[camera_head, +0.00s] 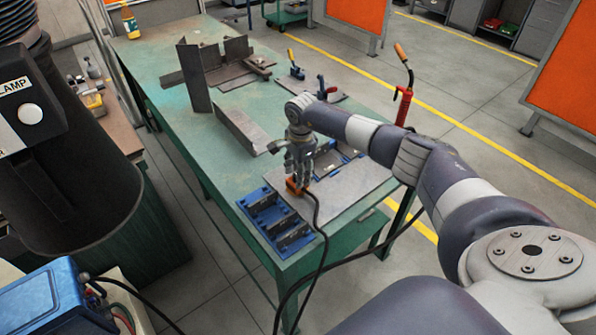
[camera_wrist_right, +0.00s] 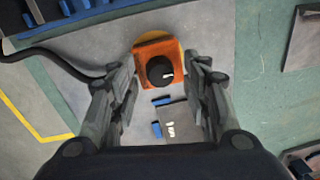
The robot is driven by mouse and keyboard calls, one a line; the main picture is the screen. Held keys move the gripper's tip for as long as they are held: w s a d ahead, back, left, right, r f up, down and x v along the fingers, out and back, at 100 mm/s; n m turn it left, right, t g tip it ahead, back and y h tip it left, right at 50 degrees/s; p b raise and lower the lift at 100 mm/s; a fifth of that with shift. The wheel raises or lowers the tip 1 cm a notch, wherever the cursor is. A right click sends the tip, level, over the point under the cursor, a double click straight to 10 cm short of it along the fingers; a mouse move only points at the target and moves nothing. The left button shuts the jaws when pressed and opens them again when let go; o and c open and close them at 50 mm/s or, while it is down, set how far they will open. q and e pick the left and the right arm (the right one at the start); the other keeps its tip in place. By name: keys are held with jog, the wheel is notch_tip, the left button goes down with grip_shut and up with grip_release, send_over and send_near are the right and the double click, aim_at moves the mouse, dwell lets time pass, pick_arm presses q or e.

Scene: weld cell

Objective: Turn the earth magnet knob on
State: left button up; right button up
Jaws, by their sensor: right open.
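The earth magnet is an orange block (camera_head: 293,187) on a grey plate (camera_head: 340,185) at the near end of the green table. In the right wrist view the orange block (camera_wrist_right: 148,50) carries a round black knob (camera_wrist_right: 160,70) with a short white mark pointing right. My right gripper (camera_head: 298,178) points down just above the magnet. In its wrist view the open fingers (camera_wrist_right: 160,78) stand on either side of the knob, with gaps visible; contact cannot be told. The knob is hidden in the head view. My left gripper is not in view.
A black cable (camera_head: 316,230) runs from the magnet over the table edge. A blue tray (camera_head: 262,212) lies left of the plate. A yellow bottle (camera_head: 130,22) is at the far left.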

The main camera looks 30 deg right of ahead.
grip_shut()
jog(key=shift+m, duration=0.3)
jog(key=m+b, duration=0.1)
jog(key=m, duration=0.2)
jog(key=shift+m, duration=0.3)
jog(key=m+b, duration=0.1)
jog(key=m, duration=0.3)
jog(key=shift+a+m+h, duration=0.1)
jog(key=shift+m+h, duration=0.2)
jog(key=shift+h, duration=0.1)
jog(key=m+b, duration=0.1)
jog(key=m, duration=0.3)
jog(key=shift+g, duration=0.3)
jog(key=m, duration=0.5)
jog(key=shift+a, duration=0.1)
jog(key=shift+w, duration=0.1)
